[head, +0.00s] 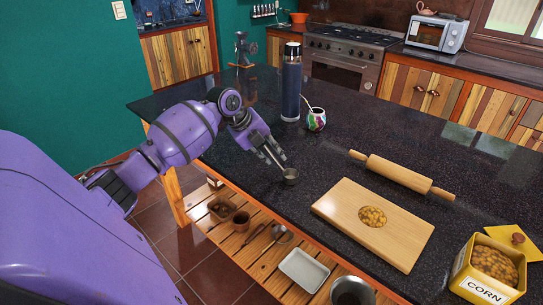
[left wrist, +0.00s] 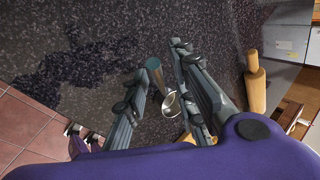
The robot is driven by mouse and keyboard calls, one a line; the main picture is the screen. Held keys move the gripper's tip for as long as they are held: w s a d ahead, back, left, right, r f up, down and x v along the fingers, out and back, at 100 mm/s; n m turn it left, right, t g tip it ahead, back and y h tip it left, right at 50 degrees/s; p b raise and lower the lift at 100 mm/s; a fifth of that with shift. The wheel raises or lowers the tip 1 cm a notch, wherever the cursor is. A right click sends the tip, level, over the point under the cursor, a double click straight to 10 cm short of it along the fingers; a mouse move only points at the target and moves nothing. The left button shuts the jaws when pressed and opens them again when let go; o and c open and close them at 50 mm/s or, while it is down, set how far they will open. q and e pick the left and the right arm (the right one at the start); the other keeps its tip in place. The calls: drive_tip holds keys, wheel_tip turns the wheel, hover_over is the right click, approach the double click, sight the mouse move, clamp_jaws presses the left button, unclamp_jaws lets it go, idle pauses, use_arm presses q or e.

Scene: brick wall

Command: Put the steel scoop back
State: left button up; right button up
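The steel scoop (head: 291,177) is a small round metal cup with a handle, at the near edge of the dark countertop (head: 330,140). My left gripper (head: 275,158) is at its handle. In the left wrist view the scoop's cup (left wrist: 172,104) shows between the spread fingers of my left gripper (left wrist: 160,58), nearer the right finger. The fingers look apart, and I see no clear grip on the scoop. Whether the scoop rests on the counter or hangs just above it is hard to tell. My right gripper is in neither view.
A wooden board (head: 345,228) with a kernel-filled hollow and a rolling pin (head: 401,173) lie right of the scoop. A yellow CORN tin (head: 460,275) stands front right, its lid (head: 500,234) behind. A flask (head: 291,85) and patterned cup (head: 316,121) stand behind. A slatted shelf (head: 262,262) below holds dishes.

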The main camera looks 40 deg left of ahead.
use_arm(q)
drive_tip(key=v, duration=1.1)
